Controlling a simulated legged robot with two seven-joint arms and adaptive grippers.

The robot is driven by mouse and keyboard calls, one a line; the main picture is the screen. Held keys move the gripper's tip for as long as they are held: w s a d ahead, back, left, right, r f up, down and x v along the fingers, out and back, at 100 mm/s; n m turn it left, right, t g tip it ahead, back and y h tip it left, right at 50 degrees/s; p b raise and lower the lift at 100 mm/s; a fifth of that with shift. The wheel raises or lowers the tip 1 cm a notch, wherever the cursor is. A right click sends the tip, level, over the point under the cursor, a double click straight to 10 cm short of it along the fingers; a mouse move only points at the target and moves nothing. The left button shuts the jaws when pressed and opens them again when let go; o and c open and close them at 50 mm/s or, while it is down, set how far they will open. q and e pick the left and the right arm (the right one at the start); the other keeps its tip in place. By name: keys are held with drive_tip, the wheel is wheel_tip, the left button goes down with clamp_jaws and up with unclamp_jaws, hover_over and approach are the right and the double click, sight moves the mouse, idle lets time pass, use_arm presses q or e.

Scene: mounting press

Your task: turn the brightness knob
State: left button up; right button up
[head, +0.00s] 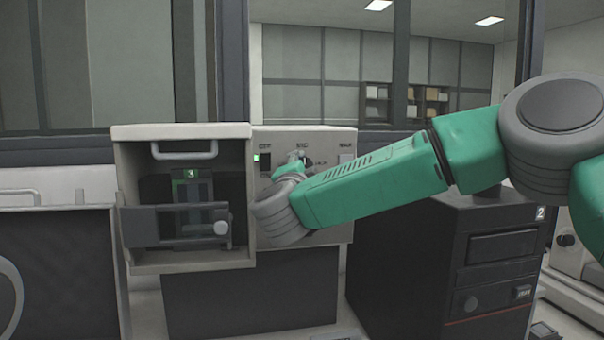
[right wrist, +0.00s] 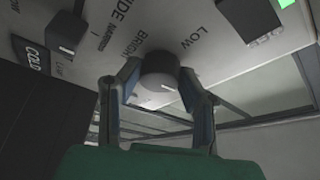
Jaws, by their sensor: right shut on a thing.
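The brightness knob (right wrist: 158,72) is a dark round knob on the light control panel, with lettering that seems to read BRIGHT beside it in the right wrist view. My right gripper (right wrist: 160,82) has a finger on each side of the knob and is shut on it. In the head view my right gripper (head: 296,163) reaches the panel front (head: 334,138) from the right, and the arm hides much of the panel. The knob is mostly hidden there. My left gripper is in neither view.
Another dark knob (right wrist: 66,34) and a black switch (right wrist: 248,18) by a green light sit on the same panel. An open compartment (head: 190,258) with a handle is left of the panel. A dark cabinet marked 2 (head: 455,262) stands right, below my arm.

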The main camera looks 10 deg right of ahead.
drive_tip(key=shift+f+m, duration=0.25)
drive_tip(key=shift+m, duration=0.15)
drive_tip(key=o, duration=0.9)
drive_tip(key=shift+o, duration=1.1)
drive_tip(key=shift+r, duration=0.1)
drive_tip(key=v, duration=1.2)
drive_tip(key=shift+r, duration=0.15)
